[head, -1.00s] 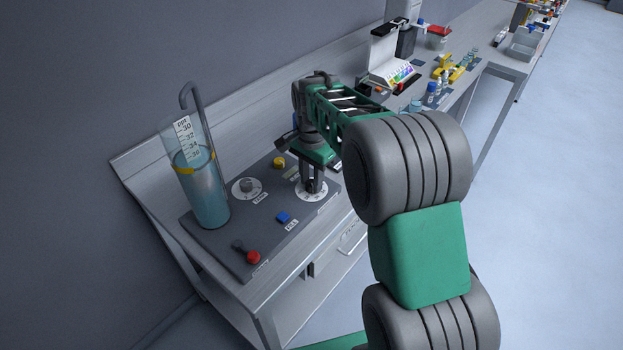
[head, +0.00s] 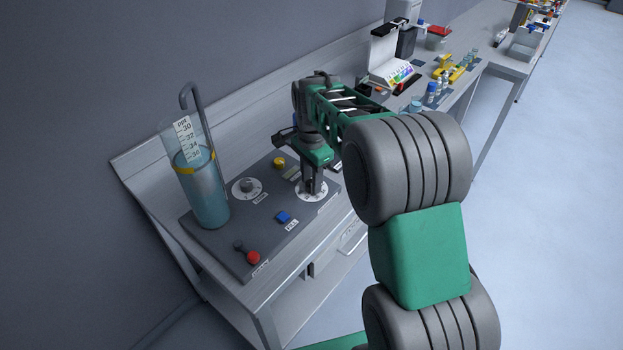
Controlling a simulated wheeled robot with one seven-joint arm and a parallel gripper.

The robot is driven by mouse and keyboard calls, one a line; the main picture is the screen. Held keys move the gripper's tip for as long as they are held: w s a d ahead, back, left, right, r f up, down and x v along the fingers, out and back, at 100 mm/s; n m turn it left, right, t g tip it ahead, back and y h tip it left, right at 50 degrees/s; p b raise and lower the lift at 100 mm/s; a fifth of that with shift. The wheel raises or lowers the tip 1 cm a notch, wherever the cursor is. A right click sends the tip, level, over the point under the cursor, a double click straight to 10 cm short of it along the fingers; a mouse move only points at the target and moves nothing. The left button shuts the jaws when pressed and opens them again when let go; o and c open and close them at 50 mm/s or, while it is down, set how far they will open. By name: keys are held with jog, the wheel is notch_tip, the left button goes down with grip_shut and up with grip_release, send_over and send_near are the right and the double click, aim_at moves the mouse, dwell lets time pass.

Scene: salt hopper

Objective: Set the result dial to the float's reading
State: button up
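A tall clear cylinder (head: 207,197) of bluish liquid stands at the left of a dark panel. A white float scale (head: 184,138) marked ppt, 30 to 36, stands in it, and a yellow band (head: 187,170) circles the cylinder near the scale's low end, close to 36. The exact reading is too small to tell. The right-hand dial (head: 302,196) has a white face; its knob is mostly hidden by my gripper (head: 312,190). My gripper points down over that dial with its fingers at the knob. Whether they are closed on it I cannot tell.
The panel (head: 232,262) also bears a second white dial (head: 246,188) with a grey knob, a yellow knob (head: 279,162), a blue button (head: 283,217) and a red-knobbed lever (head: 253,257). Bottles and a colour chart (head: 393,73) stand further along the bench.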

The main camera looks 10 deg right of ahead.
jog(key=o, duration=0.4)
jog(key=shift+r, duration=0.1)
notch_tip(320, 180, up, 7)
jog(key=shift+f+b, duration=0.1)
jog(key=shift+b, duration=0.4)
jog(key=shift+r, duration=0.4)
